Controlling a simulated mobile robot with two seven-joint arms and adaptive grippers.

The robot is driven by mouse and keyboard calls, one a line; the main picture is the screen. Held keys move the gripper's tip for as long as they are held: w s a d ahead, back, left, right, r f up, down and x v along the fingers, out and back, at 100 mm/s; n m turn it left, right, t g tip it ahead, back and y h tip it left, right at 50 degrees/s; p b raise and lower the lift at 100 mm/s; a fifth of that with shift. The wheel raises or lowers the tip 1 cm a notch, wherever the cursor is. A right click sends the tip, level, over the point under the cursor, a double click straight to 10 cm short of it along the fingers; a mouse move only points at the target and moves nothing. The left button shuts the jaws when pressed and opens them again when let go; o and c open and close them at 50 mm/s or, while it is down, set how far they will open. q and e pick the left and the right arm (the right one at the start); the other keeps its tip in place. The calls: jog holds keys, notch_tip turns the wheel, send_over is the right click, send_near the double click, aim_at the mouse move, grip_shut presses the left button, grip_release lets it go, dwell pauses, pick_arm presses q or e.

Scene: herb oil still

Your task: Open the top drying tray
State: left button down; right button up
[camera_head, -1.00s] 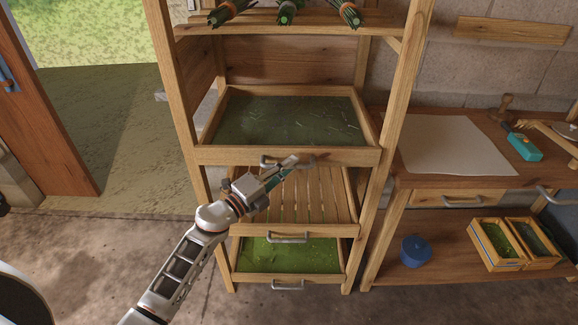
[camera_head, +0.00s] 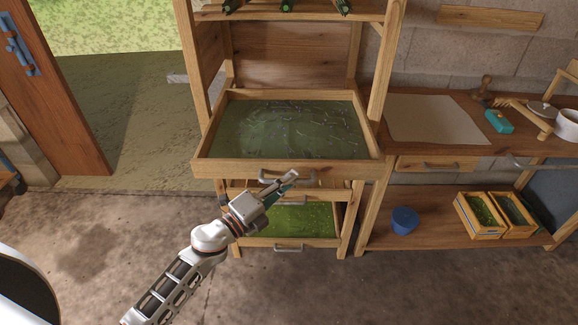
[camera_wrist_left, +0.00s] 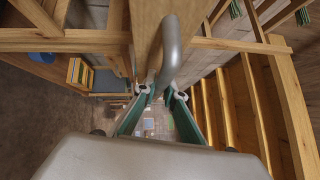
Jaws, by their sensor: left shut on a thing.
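The top drying tray (camera_head: 290,131) is a wooden frame with a dark green mesh bottom and scattered herb bits. It juts forward out of the wooden rack (camera_head: 208,60). Its grey metal handle (camera_head: 276,177) is on the front board, and it also shows large in the left wrist view (camera_wrist_left: 170,50). My left gripper (camera_head: 291,178) is shut on this handle, its fingers on both sides of the bar in the left wrist view. My right gripper is not in view.
Below are a slatted tray, mostly hidden, and a bottom tray (camera_head: 305,222) with green herbs. A workbench (camera_head: 440,165) at right holds a cloth and tools. On its lower shelf are a blue pot (camera_head: 404,220) and small herb crates (camera_head: 480,216). The floor in front is clear.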

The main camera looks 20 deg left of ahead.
pick_arm(q)
jog(key=s+d, duration=0.3)
jog(key=s, duration=0.9)
jog(key=shift+s+d, duration=0.3)
jog(key=shift+s, duration=0.05)
jog(key=c, duration=2.1)
grip_release()
jog(key=v, duration=1.2)
